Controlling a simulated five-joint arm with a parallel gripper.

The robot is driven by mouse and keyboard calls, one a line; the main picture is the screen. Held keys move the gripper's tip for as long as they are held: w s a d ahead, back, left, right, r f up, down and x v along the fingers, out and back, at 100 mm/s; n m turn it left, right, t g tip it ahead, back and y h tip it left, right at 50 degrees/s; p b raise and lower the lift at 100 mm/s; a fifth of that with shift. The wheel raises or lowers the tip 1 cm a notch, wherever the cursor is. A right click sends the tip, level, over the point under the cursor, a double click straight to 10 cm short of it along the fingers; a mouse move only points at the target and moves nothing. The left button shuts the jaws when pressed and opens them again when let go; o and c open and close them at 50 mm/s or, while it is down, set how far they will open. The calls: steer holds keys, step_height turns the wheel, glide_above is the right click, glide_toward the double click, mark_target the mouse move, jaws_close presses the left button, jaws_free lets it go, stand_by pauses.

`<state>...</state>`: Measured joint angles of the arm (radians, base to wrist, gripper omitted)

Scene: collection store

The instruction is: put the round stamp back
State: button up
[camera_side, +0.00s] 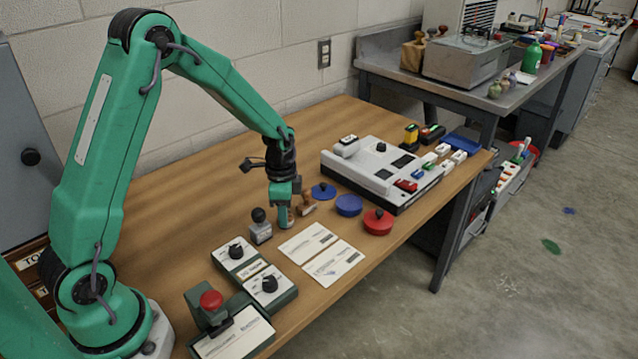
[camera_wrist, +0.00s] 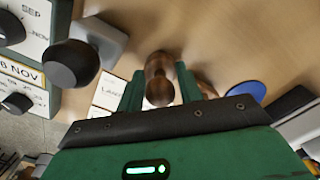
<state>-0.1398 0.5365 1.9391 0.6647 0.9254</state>
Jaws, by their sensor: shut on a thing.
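My gripper (camera_side: 283,216) points down low over the wooden table. In the wrist view its two green fingers (camera_wrist: 158,92) are shut on a wooden-handled stamp (camera_wrist: 160,78), whose rounded brown handle end faces the camera. The stamp's base is hidden, so I cannot tell if it is round or touches the table. In the side view the fingers mostly hide it. A second wooden-handled piece (camera_side: 307,204) lies just right of my gripper; part of it shows behind the right finger in the wrist view (camera_wrist: 206,88).
A black-knobbed stamp (camera_side: 260,227) stands close left of my gripper. Two blue round tins (camera_side: 348,206) and a red one (camera_side: 377,222) are to the right. Printed cards (camera_side: 333,263) lie in front. Bare table lies behind left.

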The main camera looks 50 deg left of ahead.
steer(key=o, duration=0.8)
steer(key=shift+r, duration=0.15)
step_height(320, 180, up, 11)
steer(key=shift+r, duration=0.5)
stand_by(0.3)
